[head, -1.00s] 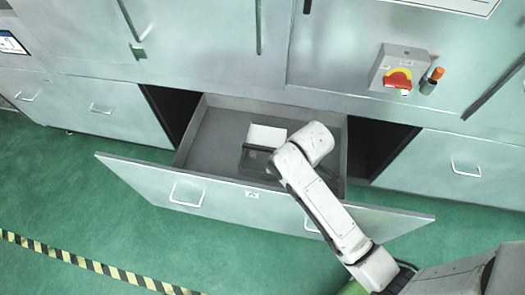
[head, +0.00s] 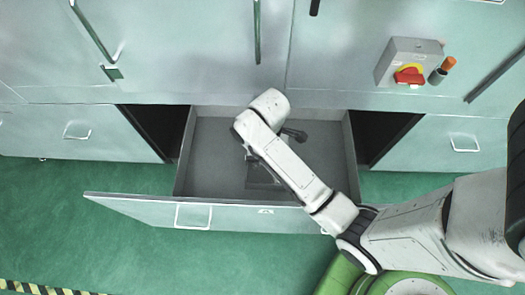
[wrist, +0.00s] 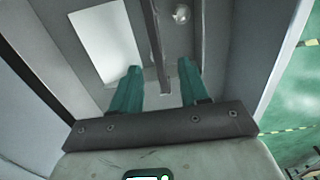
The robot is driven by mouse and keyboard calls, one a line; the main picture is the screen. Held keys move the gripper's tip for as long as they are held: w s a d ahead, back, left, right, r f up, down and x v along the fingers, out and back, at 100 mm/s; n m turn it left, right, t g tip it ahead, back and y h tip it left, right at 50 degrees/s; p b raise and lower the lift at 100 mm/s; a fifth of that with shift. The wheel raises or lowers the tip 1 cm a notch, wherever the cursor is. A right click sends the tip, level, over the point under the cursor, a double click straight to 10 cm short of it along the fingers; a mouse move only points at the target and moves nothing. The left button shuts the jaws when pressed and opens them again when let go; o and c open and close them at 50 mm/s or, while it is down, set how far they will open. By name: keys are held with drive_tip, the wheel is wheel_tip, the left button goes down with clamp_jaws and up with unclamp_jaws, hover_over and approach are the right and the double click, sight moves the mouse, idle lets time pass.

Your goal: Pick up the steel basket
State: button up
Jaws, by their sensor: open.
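In the wrist view, the two green fingers of my gripper (wrist: 159,66) are open, pointing into the drawer. A thin dark bar (wrist: 153,32), which looks like the steel basket's handle, runs between them; I cannot tell whether either finger touches it. In the head view, part of a dark grey object, likely the steel basket (head: 260,176), shows inside the open drawer (head: 210,150) beneath my arm. My arm hides the rest of it and my fingers there. A white rectangle (wrist: 103,40) lies left of the bar in the wrist view.
The drawer's front panel (head: 140,210) sticks out over the green floor (head: 90,250). Dark gaps flank the drawer. A grey switch box with a red knob (head: 410,76) is on the cabinet at right. The drawer's left half is clear.

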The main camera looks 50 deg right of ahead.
drive_tip(key=f, duration=0.9)
drive_tip(key=shift+d+f, duration=0.1)
drive_tip(key=shift+d, duration=0.1)
drive_tip(key=shift+c, duration=0.3)
clamp_jaws()
